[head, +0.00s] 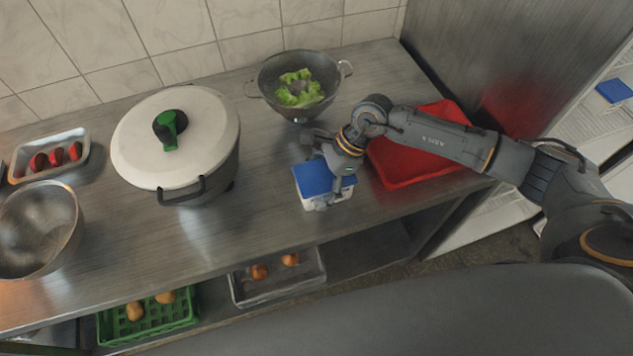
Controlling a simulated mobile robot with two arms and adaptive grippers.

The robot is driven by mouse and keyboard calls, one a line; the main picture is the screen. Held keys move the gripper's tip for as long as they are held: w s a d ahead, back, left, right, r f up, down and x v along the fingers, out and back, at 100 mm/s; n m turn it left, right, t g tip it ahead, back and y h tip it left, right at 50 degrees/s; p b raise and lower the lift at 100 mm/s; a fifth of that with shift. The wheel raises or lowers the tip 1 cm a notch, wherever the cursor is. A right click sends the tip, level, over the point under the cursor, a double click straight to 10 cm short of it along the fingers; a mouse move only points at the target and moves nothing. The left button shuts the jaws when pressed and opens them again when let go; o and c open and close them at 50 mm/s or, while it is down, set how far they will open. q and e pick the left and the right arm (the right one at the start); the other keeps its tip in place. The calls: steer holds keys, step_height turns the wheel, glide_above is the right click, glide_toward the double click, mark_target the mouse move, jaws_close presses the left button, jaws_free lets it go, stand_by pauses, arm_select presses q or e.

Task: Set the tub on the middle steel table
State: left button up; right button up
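The tub (309,181), white with a blue lid, is at the front part of the steel table (255,215), right of the centre of the head view. My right gripper (325,163) is at the tub, with its fingers spread apart. One finger is near the lid's back edge and the other is over its right side. I cannot tell whether the fingers press on the tub or whether its base touches the table. My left gripper is not in view.
A large lidded pot (200,150) stands left of the tub, and a colander (270,82) with lettuce behind it. A red tray (400,172) lies to the right under my arm. A metal bowl (40,235) and a tray of red items (75,138) are at left. Crates sit below.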

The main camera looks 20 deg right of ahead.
steer(key=shift+r, duration=0.1)
stand_by(0.3)
steer(key=b+v, duration=0.4)
steer(key=v, duration=0.7)
steer(key=shift+d+r, duration=0.25)
steer(key=shift+r, duration=0.25)
steer(key=shift+s, duration=0.1)
